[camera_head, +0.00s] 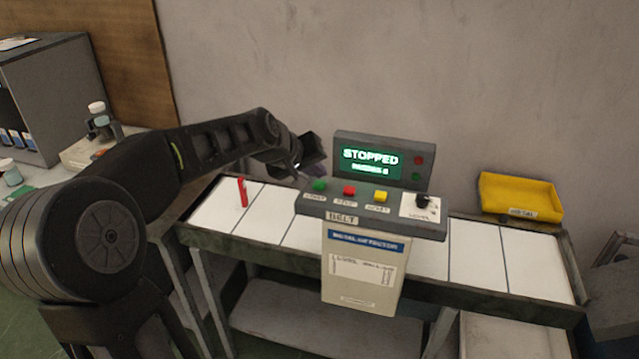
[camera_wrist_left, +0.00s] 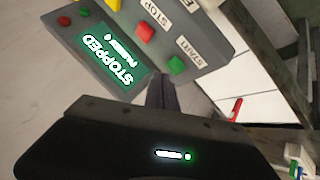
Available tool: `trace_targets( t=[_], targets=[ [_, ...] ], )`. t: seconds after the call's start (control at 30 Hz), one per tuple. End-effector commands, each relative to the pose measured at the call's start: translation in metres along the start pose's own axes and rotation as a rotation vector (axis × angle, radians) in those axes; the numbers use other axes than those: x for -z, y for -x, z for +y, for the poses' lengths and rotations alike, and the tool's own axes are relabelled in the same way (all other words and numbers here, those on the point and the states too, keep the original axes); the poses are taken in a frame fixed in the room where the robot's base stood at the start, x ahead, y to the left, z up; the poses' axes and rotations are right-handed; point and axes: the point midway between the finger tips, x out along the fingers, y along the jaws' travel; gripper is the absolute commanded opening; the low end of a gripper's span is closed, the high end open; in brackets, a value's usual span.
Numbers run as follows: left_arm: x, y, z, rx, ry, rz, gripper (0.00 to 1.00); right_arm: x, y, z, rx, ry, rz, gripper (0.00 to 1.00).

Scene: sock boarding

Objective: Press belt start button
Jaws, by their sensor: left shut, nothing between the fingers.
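The green start button (camera_head: 319,186) is at the left end of the grey control panel (camera_head: 370,215). It also shows in the left wrist view (camera_wrist_left: 176,66), with a START label beside it. My left gripper (camera_head: 300,172) is shut and empty, just behind and above the green button at the panel's left end. In the left wrist view its dark fingers (camera_wrist_left: 160,92) point towards the green button, and the button shows past the tips. I cannot tell whether they touch. The screen (camera_head: 370,160) reads STOPPED. My right gripper is out of view.
A red stop button (camera_head: 349,191), a yellow button (camera_head: 380,196) and a black knob (camera_head: 422,201) sit to the right on the panel. A red object (camera_head: 242,192) is on the belt (camera_head: 222,205). A yellow tray (camera_head: 520,195) is at the right.

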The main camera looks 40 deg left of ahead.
Motion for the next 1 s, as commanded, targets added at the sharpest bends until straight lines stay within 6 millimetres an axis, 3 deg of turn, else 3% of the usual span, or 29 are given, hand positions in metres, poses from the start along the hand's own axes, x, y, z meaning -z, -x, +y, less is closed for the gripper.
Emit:
trace_targets(
  t=[1.0],
  targets=[
    [-0.0043, -0.0058, -0.0045, 0.0, 0.0, 0.0, 0.0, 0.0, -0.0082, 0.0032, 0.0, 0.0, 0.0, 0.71]
  ],
)
